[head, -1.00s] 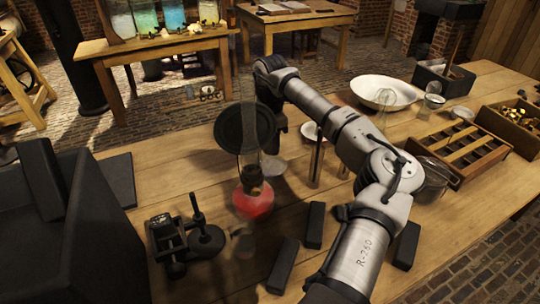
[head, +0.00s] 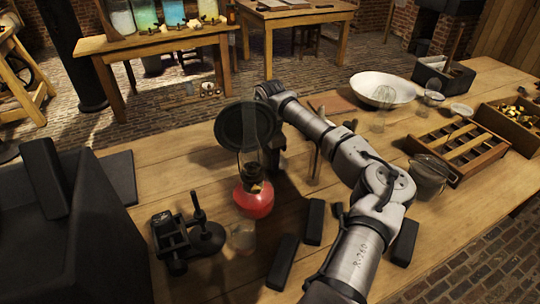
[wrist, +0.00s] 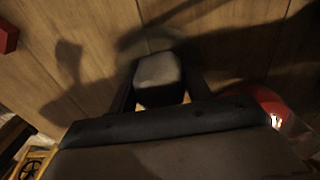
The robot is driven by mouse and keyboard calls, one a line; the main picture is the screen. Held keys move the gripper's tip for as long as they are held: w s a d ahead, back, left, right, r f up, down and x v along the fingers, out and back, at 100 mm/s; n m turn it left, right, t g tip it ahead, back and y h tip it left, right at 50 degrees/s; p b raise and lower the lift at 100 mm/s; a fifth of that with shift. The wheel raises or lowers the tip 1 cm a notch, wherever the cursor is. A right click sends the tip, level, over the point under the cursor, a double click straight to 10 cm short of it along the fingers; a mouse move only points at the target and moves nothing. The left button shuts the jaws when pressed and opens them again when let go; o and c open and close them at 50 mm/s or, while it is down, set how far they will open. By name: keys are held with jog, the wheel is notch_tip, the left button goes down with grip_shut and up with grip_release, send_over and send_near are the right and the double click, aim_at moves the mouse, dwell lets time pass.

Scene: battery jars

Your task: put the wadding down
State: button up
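In the wrist view a grey, rounded block (wrist: 158,78), which I take to be the wadding, sits between the two dark fingers of my gripper (wrist: 160,92). The fingers appear to touch it on both sides. Wooden boards show beyond it, with dark shadows on them; its height above them is hard to judge. In the head view my gripper hangs low behind the red lamp (head: 254,200) and its black disc (head: 240,127), mostly hidden. The wadding cannot be made out there.
A small glass (head: 242,238) and a black metal device (head: 180,240) stand near the lamp. Dark blocks (head: 283,262) lie in front. A white bowl (head: 382,90), a slotted wooden rack (head: 458,150) and a glass jar (head: 428,178) are to the right. Bare tabletop lies left of the lamp.

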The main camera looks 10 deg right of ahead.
notch_tip(320, 180, up, 12)
jog(key=b, duration=0.1)
jog(key=shift+r+b, duration=0.25)
jog(key=shift+b, duration=0.05)
dwell(0.3)
